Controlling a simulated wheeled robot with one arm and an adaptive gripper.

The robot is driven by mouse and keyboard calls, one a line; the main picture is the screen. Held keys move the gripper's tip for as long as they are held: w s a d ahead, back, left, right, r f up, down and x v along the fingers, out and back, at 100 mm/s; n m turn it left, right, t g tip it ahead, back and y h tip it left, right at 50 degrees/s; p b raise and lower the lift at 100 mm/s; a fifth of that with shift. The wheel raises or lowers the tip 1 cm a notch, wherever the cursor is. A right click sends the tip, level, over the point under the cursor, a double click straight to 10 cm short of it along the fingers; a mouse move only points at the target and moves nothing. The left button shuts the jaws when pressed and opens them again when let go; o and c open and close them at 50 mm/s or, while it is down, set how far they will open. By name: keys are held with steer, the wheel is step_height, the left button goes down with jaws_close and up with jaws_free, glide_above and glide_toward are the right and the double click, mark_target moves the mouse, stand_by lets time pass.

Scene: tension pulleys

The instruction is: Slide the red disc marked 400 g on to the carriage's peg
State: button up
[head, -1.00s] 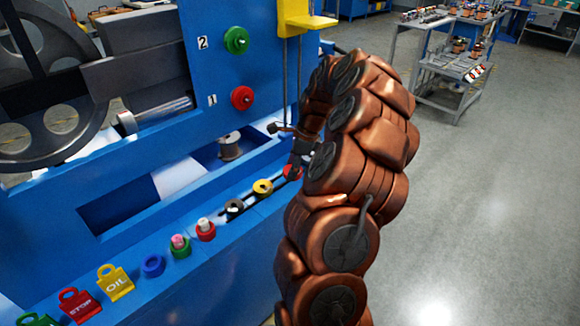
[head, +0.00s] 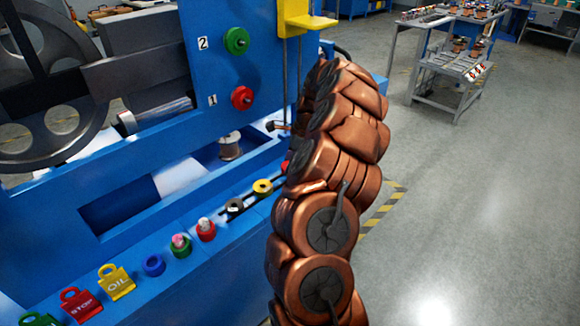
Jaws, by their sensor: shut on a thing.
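A sliver of a red disc (head: 285,166) shows at the far end of the black rack, beside my arm. Its 400 g mark cannot be read. My gripper (head: 290,158) is almost wholly hidden behind my copper-coloured arm; only a small dark part shows, at the red disc, and it is shut on it. Whether the disc is clear of the rack cannot be told. A yellow bracket (head: 305,20) sits on upright rods at the top of the blue machine. A small dark peg-like part (head: 275,127) sticks out left of my arm. I cannot tell which part is the carriage's peg.
Red and green knobs (head: 237,40), a metal spool (head: 229,147) and a large wheel (head: 40,80) belong to the blue machine. Coloured tags (head: 117,282) lie on the ledge.

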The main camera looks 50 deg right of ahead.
steer(key=shift+f, duration=0.75)
steer(key=shift+f, duration=0.1)
steer(key=o, duration=1.5)
steer(key=shift+f, duration=0.1)
steer(key=shift+f+b, duration=0.15)
steer(key=shift+b, duration=0.15)
steer(key=v, duration=0.8)
steer(key=shift+s+a, duration=0.2)
steer(key=shift+s, duration=0.05)
